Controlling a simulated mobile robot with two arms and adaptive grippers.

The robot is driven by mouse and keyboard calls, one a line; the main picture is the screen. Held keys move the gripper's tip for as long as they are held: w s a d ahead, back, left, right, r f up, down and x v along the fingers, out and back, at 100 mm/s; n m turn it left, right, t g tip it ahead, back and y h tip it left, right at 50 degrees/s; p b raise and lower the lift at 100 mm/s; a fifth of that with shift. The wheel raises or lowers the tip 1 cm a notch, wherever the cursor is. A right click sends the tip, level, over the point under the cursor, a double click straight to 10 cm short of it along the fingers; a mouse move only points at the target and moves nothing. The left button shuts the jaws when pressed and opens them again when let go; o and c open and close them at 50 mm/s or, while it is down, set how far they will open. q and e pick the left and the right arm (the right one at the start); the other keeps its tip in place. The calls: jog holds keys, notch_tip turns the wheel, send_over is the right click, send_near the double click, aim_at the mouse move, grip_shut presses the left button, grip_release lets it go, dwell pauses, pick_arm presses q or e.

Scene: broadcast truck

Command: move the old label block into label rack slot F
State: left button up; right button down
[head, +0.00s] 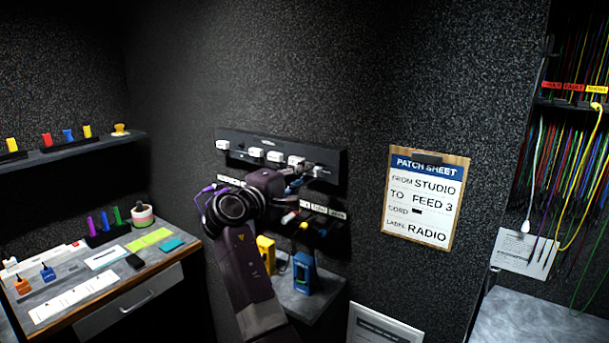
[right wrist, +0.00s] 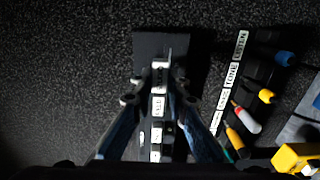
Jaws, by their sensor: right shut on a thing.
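The label rack (head: 240,138) is a dark strip on the wall, holding several white label blocks in a row. It runs upright in the right wrist view (right wrist: 146,42). My right gripper (head: 306,176) is at the rack's right end. In the right wrist view its fingers (right wrist: 160,78) come together around a white label block (right wrist: 160,72), which is at or just in front of the rack. I cannot tell whether it is seated. The lettering is too small to read surely, and slot letters do not show. My left gripper is out of view.
A lower rack with coloured plugs hangs below (head: 322,212), close under my right arm. Blue (head: 303,272) and yellow (head: 265,252) devices stand on a small shelf. A patch sheet (head: 428,200) reading "LABEL RADIO" hangs right. A desk (head: 130,275) stands left.

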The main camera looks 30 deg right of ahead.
aim_at(309, 172)
jog(key=shift+x, duration=1.75)
jog(key=shift+w+d+r+p, duration=0.1)
jog(key=shift+d+p, duration=0.2)
jog(key=shift+d, duration=0.05)
jog(key=c, duration=1.8)
grip_release()
jog(key=v, duration=1.2)
jog(key=shift+a, duration=0.1)
